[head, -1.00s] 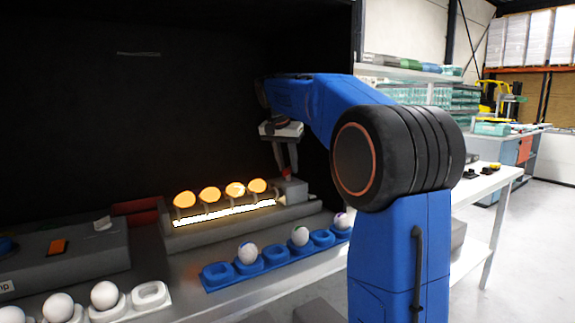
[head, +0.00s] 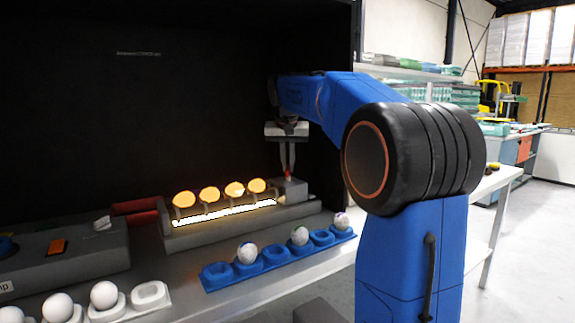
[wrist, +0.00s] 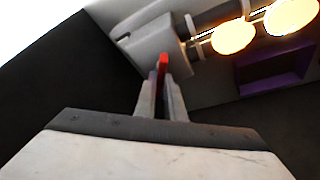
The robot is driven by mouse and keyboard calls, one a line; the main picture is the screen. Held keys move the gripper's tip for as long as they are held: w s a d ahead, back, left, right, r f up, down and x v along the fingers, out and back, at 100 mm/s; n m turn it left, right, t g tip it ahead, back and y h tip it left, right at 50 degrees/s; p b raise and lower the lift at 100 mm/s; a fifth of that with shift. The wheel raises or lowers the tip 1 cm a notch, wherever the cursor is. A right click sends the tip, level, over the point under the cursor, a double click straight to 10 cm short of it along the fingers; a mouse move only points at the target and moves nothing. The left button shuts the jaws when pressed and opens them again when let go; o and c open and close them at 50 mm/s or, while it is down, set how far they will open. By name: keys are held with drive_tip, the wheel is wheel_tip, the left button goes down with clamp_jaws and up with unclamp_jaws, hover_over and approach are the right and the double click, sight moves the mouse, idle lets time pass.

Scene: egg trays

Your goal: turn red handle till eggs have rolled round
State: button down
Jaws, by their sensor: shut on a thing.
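The red handle (wrist: 163,64) shows in the wrist view between the tips of my gripper (wrist: 162,90), which is shut on it. In the head view my gripper (head: 288,172) points down at the grey block at the right end of the candling unit, and the handle is mostly hidden by the fingers. Several glowing orange eggs (head: 209,194) sit in a row above a bright light strip (head: 225,212). Two of the glowing eggs show in the wrist view (wrist: 233,37).
A white tray (head: 150,295) with several white eggs (head: 104,294) is at the lower left. A dark panel closes the back.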

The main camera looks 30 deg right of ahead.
drive_tip(key=shift+n+y, duration=0.4)
drive_tip(key=shift+n, duration=0.9)
drive_tip(key=c, duration=1.8)
unclamp_jaws()
drive_tip(key=shift+c, duration=0.2)
drive_tip(key=shift+t, duration=0.3)
drive_tip(key=shift+r, duration=0.1)
drive_tip(key=v, duration=1.7)
drive_tip(key=shift+d+r, duration=0.15)
drive_tip(key=shift+d, duration=0.1)
